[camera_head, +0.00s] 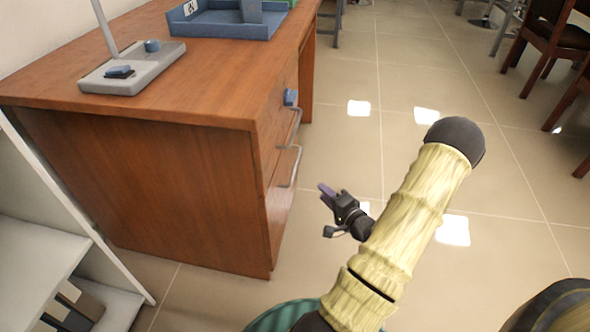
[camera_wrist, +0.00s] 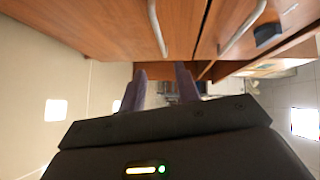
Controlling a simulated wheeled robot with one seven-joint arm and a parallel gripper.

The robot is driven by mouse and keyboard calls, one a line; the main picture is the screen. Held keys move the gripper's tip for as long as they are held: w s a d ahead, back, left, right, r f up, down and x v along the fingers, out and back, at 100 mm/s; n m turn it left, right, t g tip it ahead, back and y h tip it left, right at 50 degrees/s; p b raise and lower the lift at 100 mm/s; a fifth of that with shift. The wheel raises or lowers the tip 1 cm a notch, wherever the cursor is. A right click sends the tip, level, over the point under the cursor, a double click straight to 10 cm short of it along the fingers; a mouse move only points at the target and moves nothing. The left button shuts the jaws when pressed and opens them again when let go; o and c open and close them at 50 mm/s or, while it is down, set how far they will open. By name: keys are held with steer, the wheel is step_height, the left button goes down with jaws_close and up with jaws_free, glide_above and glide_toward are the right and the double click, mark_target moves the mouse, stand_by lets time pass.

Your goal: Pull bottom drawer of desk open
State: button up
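The brown wooden desk (camera_head: 190,180) stands at the left, its drawer side facing right. Its bottom drawer has a curved metal handle (camera_head: 295,168), which also shows in the wrist view (camera_wrist: 157,28). The drawer (camera_wrist: 110,28) looks shut. Above it is an upper handle (camera_head: 296,128), which also shows in the wrist view (camera_wrist: 242,28). My gripper (camera_head: 325,192) is out in front of the drawers, to the right of the lower handle and apart from it. In the wrist view, its two purple fingers (camera_wrist: 162,88) are spread with nothing between them.
A blue block (camera_head: 290,97) sits on the desk's front near the upper handle. On the desktop are a lamp base (camera_head: 130,72) and a blue tray (camera_head: 228,24). A white shelf (camera_head: 40,245) stands at lower left. Chairs (camera_head: 555,40) are at far right. The tiled floor (camera_head: 400,90) between is clear.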

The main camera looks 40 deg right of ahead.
mark_target(295, 167)
steer(key=w+b, duration=0.2)
steer(key=w, duration=0.3)
steer(key=w+d+f+b, duration=0.1)
steer(key=w+b, duration=0.2)
steer(key=w, duration=0.3)
steer(key=w+f+b, duration=0.1)
steer(key=w+b, duration=0.1)
steer(key=w, duration=0.3)
steer(key=shift+w+d+f, duration=0.15)
steer(key=shift+d, duration=0.05)
jaws_close()
